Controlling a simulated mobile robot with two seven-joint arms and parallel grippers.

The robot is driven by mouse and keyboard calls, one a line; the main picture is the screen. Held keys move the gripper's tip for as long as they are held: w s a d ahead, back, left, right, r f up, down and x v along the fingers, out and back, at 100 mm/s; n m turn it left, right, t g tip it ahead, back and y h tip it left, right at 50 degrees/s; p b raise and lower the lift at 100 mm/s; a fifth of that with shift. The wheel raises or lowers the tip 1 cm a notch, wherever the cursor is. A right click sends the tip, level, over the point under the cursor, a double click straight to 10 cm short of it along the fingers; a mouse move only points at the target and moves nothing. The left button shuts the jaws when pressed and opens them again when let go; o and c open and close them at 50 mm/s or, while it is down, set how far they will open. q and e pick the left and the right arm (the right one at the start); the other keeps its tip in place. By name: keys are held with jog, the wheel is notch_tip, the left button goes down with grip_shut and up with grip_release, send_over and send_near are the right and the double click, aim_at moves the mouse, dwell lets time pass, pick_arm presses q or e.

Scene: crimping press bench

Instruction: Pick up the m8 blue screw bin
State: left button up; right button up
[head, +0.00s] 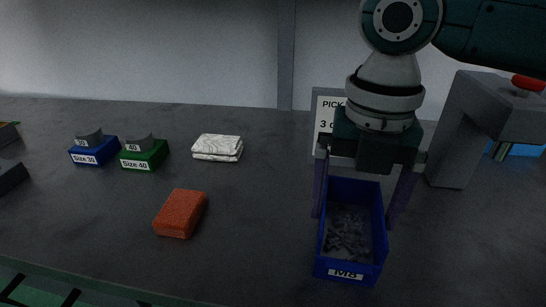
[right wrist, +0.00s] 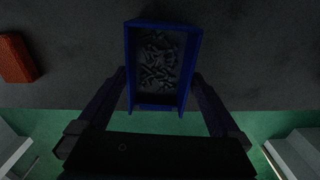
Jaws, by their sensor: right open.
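The blue M8 screw bin (head: 348,270) stands on the dark bench at the right of centre in the head view, with its M8 label facing the front. Grey screws lie inside it. It also shows in the right wrist view (right wrist: 190,60), at the upper middle. My right gripper (head: 354,220) is open and points down over the bin. Its two fingers stand on either side of the bin, one left and one right, also in the right wrist view (right wrist: 160,82). I cannot tell whether they touch the walls. My left gripper is not in view.
A grey press (head: 455,130) with a red knob stands right of the bin. A sign (head: 324,112) is behind my right gripper. An orange-red block (head: 181,213), a folded cloth (head: 217,147), a blue die (head: 92,151) and a green die (head: 144,155) lie to the left.

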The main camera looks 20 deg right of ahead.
aim_at(347, 232)
notch_tip(347, 232, down, 3)
jog(key=shift+w+f, duration=0.1)
jog(key=shift+f, duration=0.1)
jog(key=shift+c, duration=0.2)
jog(key=shift+r, duration=0.1)
jog(key=c, duration=1.5)
